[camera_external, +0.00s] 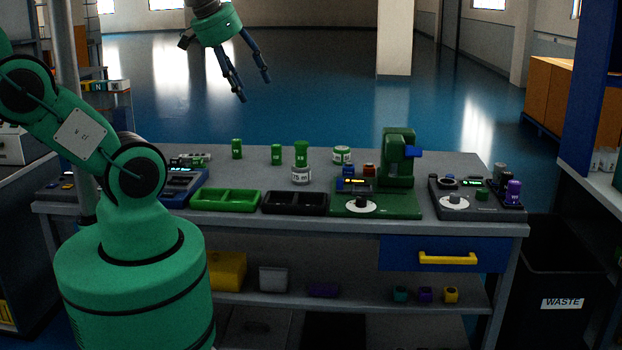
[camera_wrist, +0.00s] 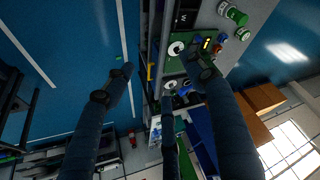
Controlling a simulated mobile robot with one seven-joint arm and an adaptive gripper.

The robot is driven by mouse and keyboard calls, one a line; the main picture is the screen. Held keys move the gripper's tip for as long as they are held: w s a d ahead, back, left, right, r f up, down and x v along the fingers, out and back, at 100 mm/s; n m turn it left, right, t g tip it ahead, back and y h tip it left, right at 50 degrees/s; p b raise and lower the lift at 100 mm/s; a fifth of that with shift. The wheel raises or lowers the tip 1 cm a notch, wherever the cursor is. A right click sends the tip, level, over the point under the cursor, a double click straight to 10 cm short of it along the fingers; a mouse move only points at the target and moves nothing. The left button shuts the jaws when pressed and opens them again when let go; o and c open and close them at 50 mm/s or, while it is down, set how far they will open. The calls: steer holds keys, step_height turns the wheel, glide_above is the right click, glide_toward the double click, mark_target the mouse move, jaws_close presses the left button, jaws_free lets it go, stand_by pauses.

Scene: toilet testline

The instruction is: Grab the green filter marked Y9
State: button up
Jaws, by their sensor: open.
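A green tray (camera_external: 225,208) and a black tray (camera_external: 295,211) lie along the bench front. A green machine (camera_external: 398,170) stands right of them, with a round-topped device (camera_external: 456,202) farther right. A white jar with a green lid (camera_external: 342,155) stands behind. The air around my gripper is clear.

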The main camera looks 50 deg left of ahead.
steer(key=w+a+r+n+g+p, duration=0.1)
steer(key=w+a+r, duration=0.35)
steer(key=w, duration=0.45)
steer(key=w+a+r+n+g+p, duration=0.1)
steer(key=w+a+r+p, duration=0.15)
steer(key=w+a, duration=0.5)
steer(key=w+a+f+n+g+y+p, duration=0.1)
steer(key=w+a+f+n+p, duration=0.15)
steer(key=w+a, duration=1.35)
steer(key=w+a+f+n+g+p, duration=0.1)
steer(key=w+a+f, duration=0.1)
steer(key=a+f, duration=0.65)
steer(key=w+a+f+p, duration=0.15)
steer(key=a+f, duration=0.35)
steer(key=a, duration=0.7)
steer(key=w+a+f+n+g+p, duration=0.1)
steer(key=w+a+f, duration=0.2)
steer(key=a+f, duration=0.55)
steer(key=s+a+f+h, duration=0.1)
steer(key=s+a+f, duration=0.2)
steer(key=a+f, duration=0.6)
steer(key=a, duration=0.2)
steer(key=shift+a+n+g+p, duration=0.3)
steer(key=shift+a+n+p, duration=0.05)
steer(key=shift+a+p, duration=0.05)
steer(key=shift+s+f, duration=0.1)
steer(key=shift+f, duration=0.15)
